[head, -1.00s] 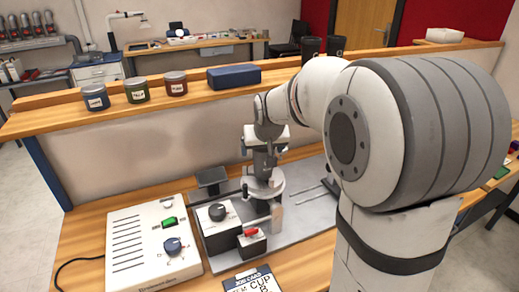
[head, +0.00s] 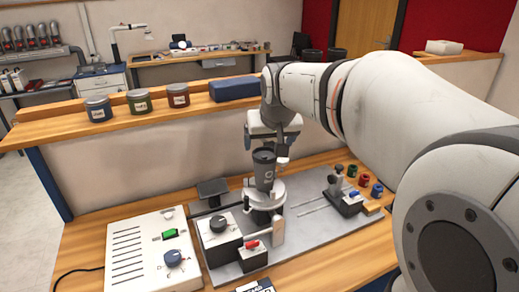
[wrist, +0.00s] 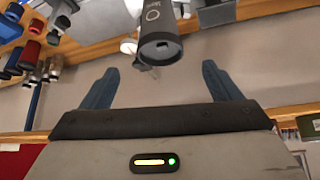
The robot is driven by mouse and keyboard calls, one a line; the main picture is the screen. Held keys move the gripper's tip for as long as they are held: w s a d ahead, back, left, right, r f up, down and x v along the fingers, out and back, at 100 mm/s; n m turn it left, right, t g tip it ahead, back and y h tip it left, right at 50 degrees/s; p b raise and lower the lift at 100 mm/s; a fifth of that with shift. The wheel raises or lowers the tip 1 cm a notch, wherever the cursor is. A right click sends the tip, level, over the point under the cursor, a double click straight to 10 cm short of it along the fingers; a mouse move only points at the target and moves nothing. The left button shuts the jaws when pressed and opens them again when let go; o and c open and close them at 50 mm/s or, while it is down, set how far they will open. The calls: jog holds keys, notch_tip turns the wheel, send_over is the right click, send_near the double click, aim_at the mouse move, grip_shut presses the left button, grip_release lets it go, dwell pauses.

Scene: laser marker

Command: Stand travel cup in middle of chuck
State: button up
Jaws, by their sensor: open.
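The travel cup (head: 264,168) is dark grey with a pale mark on its side. It stands upright on the round light-grey chuck (head: 278,192), about over its middle as far as the head view shows. In the wrist view the cup (wrist: 167,32) hangs inverted at the top centre, because that picture is upside down. My gripper (wrist: 160,72) is open, with its two blue fingers wide apart and nothing between them. The cup is beyond the fingertips. In the head view my gripper (head: 266,146) is just above and behind the cup, its fingertips partly hidden.
A white control box (head: 150,250) stands left of the grey baseplate (head: 310,220). A red-levered block (head: 252,252) is in front of the chuck. A small slide (head: 342,192) and coloured pots (head: 364,179) are at right. Jars (head: 138,101) and a blue case (head: 234,88) line the shelf.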

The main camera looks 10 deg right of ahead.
jog(key=s+f+g, duration=0.2)
jog(key=s+f, duration=0.4)
jog(key=s, duration=0.5)
jog(key=s+f+g, duration=0.2)
jog(key=s+f, duration=0.5)
jog(key=s, duration=0.4)
jog(key=shift+a+f+n, duration=0.3)
jog(key=shift+a, duration=0.15)
